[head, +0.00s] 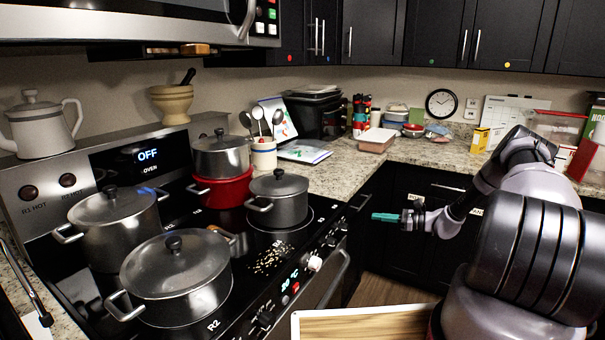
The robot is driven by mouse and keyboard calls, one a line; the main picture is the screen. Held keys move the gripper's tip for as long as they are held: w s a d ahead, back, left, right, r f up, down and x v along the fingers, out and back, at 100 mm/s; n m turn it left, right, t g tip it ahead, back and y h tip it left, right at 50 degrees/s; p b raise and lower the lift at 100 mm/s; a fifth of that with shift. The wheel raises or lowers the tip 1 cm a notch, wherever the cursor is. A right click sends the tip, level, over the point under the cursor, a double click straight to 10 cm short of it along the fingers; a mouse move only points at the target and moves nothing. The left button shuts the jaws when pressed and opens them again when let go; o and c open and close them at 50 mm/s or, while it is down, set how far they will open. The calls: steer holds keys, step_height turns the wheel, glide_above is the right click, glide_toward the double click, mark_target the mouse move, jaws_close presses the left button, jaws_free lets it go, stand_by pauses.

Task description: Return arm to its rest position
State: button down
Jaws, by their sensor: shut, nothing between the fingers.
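My gripper (385,217) is at the end of my arm, right of the stove, in front of the dark lower cabinets. Its teal fingers point left and are shut with nothing between them. It is apart from the stove and the pots. My arm is bent, reaching in from the right side of the picture.
Lidded pots stand on the stove (325,208), including a large front one (175,264), a rear-left one (115,215) and a small right one (279,197). A red pot (222,190) sits behind. A wooden board (365,325) lies low in front. The counter (345,172) holds clutter.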

steer(key=s+a+r+n+g+h, duration=0.2)
steer(key=s+a+r+n, duration=0.15)
steer(key=r, duration=0.75)
steer(key=s+a+r+n+g+h, duration=0.25)
steer(key=s+r+n, duration=0.2)
steer(key=r, duration=0.55)
steer(key=s+a+r+n+g+h, duration=0.2)
steer(key=s+a+r+n+h, duration=0.15)
steer(key=r, duration=0.75)
steer(key=s+r+n+t+h, duration=0.1)
steer(key=s+r+n+t, duration=0.1)
steer(key=s+r, duration=0.3)
steer(key=s+r+n+t+h, duration=0.2)
steer(key=s+r, duration=0.3)
steer(key=s, duration=0.8)
steer(key=s+d+r+n+t+h, duration=0.1)
steer(key=s+r, duration=0.4)
steer(key=s, duration=0.5)
steer(key=shift+r+n+t+h, duration=0.4)
steer(key=shift+n+t+h, duration=0.1)
steer(key=shift+n+t, duration=0.15)
steer(key=shift+s, duration=0.1)
